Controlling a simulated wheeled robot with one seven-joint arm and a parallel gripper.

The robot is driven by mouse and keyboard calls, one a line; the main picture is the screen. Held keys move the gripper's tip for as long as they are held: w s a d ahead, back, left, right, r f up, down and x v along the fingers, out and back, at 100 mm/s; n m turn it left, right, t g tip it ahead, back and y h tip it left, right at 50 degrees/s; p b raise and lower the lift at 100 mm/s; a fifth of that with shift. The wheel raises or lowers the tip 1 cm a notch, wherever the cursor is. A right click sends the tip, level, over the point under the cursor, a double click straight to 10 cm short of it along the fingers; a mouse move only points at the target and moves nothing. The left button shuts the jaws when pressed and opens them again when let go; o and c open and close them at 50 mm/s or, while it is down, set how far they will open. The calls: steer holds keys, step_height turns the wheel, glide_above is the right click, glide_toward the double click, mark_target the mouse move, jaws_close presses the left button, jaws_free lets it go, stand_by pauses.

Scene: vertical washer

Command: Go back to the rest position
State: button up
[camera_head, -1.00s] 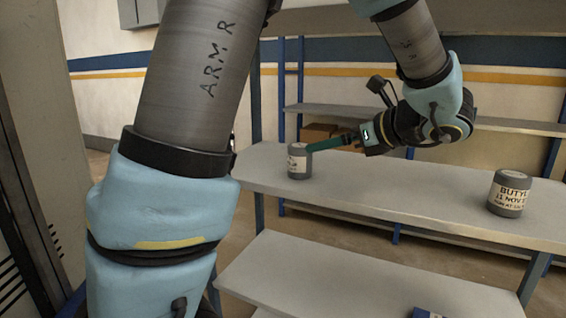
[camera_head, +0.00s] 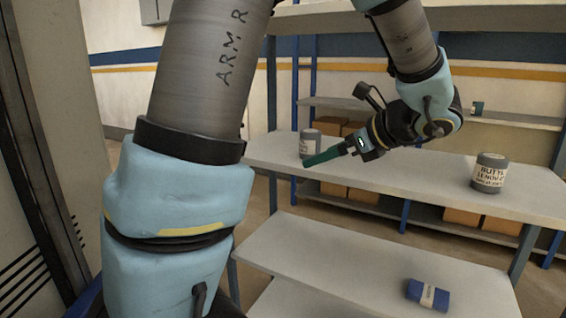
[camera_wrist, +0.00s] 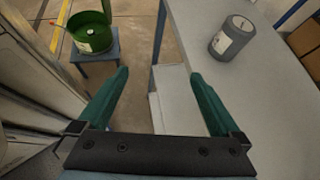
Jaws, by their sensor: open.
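My gripper (camera_head: 322,157) is at the left end of the upper grey shelf (camera_head: 400,180) in the head view, its green fingers pointing left. In the wrist view my gripper (camera_wrist: 160,88) has its two green fingers wide apart with nothing between them. A grey labelled can (camera_head: 310,142) stands upright on the shelf just behind the fingers in the head view. In the wrist view this can (camera_wrist: 234,38) stands beyond the right finger, apart from it.
A second grey can with lettering (camera_head: 489,173) stands on the shelf's right part. A blue packet (camera_head: 428,295) lies on the lower shelf (camera_head: 340,262). Cardboard boxes (camera_head: 364,195) sit on shelving behind. The wrist view shows a green bucket (camera_wrist: 88,36) on a small blue-grey stand (camera_wrist: 97,48).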

steer(key=s+a+f+n+g+h+p, duration=0.2)
steer(key=a+n, duration=0.6)
steer(key=n, duration=0.4)
steer(key=s+a+f+n+g+h+p, duration=0.2)
steer(key=s+a+f+n+g+h, duration=0.2)
steer(key=n, duration=0.9)
steer(key=a+f+h, duration=0.2)
steer(key=a+f, duration=0.2)
steer(key=f, duration=0.1)
steer(key=shift+s+g+h, duration=0.3)
steer(key=shift+s, duration=0.05)
steer(key=shift+c, duration=0.3)
